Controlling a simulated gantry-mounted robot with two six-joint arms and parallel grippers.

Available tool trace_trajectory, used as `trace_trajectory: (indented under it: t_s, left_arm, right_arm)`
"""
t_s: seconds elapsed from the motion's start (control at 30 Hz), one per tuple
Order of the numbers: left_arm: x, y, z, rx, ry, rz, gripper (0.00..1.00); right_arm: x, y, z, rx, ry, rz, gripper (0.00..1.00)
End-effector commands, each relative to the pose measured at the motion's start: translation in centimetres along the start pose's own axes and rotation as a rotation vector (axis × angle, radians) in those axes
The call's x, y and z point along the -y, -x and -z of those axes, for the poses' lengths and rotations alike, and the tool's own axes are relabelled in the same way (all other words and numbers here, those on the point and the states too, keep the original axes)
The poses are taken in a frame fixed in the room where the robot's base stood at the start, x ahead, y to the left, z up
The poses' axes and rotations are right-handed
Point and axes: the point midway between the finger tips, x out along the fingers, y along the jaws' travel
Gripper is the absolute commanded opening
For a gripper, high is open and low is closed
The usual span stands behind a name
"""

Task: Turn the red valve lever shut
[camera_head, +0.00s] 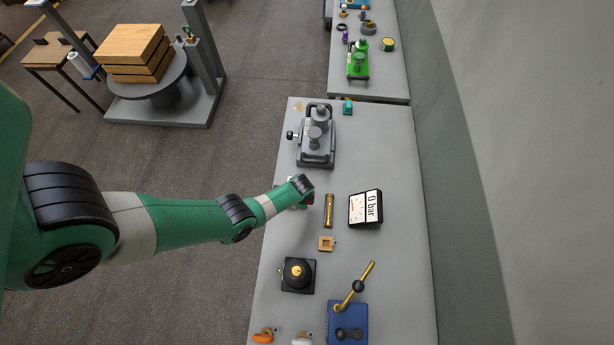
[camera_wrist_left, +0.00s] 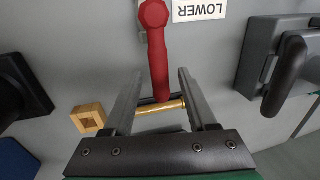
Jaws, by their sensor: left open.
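The red valve lever (camera_wrist_left: 157,55) shows in the left wrist view, running from a round hub at the top down between my fingers. Its lower end overlaps a brass cylinder (camera_wrist_left: 172,106) in the picture. My left gripper (camera_wrist_left: 160,75) is open, one finger on each side of the lever, with a visible gap on both sides. My right gripper is in neither view.
A "LOWER" label (camera_wrist_left: 200,10) is beside the hub. On the grey table (camera_head: 390,270) are the brass cylinder (camera_head: 329,211), a "0 bar" display (camera_head: 366,208), a small wooden square (camera_head: 326,243), a grey device (camera_head: 316,140), a black knob box (camera_head: 297,275) and a blue lever box (camera_head: 347,322).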

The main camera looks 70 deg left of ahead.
Motion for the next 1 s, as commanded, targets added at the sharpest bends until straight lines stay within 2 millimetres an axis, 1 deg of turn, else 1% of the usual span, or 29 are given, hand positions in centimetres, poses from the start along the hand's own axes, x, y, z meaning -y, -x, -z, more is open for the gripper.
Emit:
trace_trajectory:
  t_s: [0.2, 0.23, 0.53, 0.57, 1.0]
  left_arm:
    - [0.03, 0.06, 0.03, 0.000, 0.000, 0.000, 0.57]
    - [0.03, 0.06, 0.03, 0.000, 0.000, 0.000, 0.56]
    - [0.02, 0.06, 0.05, 0.000, 0.000, 0.000, 0.02]
    - [0.02, 0.06, 0.05, 0.000, 0.000, 0.000, 0.00]
    - [0.02, 0.05, 0.06, -0.001, -0.001, 0.000, 0.00]
  right_arm:
    - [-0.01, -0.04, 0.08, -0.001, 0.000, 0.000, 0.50]
    - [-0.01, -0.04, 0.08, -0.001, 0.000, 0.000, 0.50]
    - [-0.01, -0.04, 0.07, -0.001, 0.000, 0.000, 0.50]
    - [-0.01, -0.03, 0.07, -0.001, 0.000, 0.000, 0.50]
    - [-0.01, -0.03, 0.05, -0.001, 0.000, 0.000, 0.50]
